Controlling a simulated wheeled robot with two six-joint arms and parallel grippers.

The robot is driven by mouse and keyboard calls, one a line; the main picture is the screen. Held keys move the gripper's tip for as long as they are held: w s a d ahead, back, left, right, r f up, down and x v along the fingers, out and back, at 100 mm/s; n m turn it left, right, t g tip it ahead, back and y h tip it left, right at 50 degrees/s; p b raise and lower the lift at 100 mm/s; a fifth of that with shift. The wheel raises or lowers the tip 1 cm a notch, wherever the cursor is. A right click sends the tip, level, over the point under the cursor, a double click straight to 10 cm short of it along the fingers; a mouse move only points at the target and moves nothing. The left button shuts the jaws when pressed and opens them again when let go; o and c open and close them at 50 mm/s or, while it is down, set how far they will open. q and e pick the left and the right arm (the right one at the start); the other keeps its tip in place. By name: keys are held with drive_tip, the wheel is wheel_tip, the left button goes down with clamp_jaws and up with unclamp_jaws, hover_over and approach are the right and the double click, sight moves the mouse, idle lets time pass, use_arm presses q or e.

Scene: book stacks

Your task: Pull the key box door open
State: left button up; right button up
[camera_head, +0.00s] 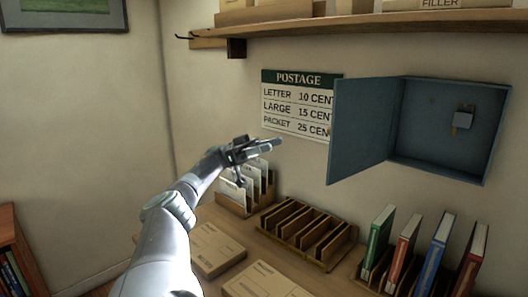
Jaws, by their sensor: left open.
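The blue-grey key box (440,165) is on the wall at the right, below the shelf. Its door (362,128) stands wide open, swung out to the left of the box. Inside, a key with a yellowish part (462,119) hangs on the back wall. My left gripper (262,147) is open and empty, in front of the wall to the left of the door and apart from it. It overlaps the lower left of the postage sign in the picture. My right gripper is not in view.
A postage sign (286,90) is on the wall behind the door. A shelf (400,25) runs above. Below, the desk holds a wooden slotted rack (308,236), a letter holder (236,203), boxes (212,248) and several upright books (434,256).

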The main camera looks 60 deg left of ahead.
use_arm(q)
drive_tip(key=shift+s+a+f, duration=0.25)
drive_tip(key=shift+a, duration=0.2)
idle(0.3)
